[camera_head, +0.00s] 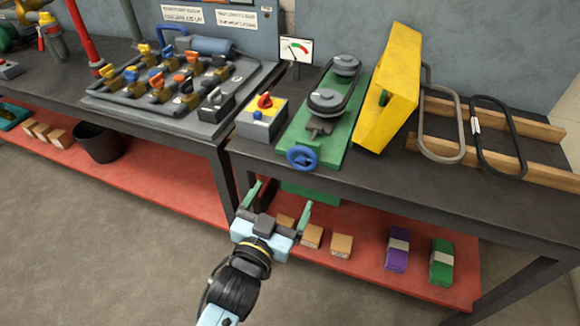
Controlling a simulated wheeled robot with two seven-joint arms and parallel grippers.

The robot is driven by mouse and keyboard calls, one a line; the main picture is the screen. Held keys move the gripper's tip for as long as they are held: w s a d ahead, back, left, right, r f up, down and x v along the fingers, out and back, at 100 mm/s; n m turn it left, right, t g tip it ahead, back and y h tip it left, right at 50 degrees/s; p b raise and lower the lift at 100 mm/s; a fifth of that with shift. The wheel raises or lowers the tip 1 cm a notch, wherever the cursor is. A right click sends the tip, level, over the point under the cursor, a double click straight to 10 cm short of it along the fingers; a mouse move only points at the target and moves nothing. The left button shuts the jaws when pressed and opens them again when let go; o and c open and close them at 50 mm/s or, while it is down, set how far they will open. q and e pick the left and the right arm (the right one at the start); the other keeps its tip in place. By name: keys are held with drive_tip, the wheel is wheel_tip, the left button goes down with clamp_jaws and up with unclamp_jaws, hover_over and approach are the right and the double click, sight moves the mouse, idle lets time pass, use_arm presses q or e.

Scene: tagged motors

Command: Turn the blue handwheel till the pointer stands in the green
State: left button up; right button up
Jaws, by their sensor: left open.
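The blue handwheel (302,158) sits at the front end of a green base (329,135) on the dark bench. The base carries two grey pulleys with a black belt around them. The gauge (296,50) stands behind on a small post, with a white face and coloured arc including red and green. Its pointer is too small to read surely. My left gripper (278,202) is open and empty in front of the bench edge, below and left of the handwheel, apart from it. My right gripper is not in view.
A yellow guard (389,88) stands right of the base, and a switch box (262,118) with a red knob stands left. Belts (497,137) lie on wooden rails at right. A red lower shelf (365,270) holds small boxes.

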sight(302, 160)
use_arm(q)
drive_tip(key=b+x, duration=0.2)
drive_tip(key=x, duration=1)
drive_tip(key=shift+w+b, duration=0.15)
drive_tip(key=shift+b, duration=0.15)
drive_tip(key=shift+w+d, duration=0.2)
drive_tip(key=shift+w, duration=0.25)
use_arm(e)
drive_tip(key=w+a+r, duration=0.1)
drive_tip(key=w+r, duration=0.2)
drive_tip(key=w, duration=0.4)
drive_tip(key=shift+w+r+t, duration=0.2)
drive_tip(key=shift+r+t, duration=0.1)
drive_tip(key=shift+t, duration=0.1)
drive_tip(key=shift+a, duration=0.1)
use_arm(q)
drive_tip(key=c, duration=1)
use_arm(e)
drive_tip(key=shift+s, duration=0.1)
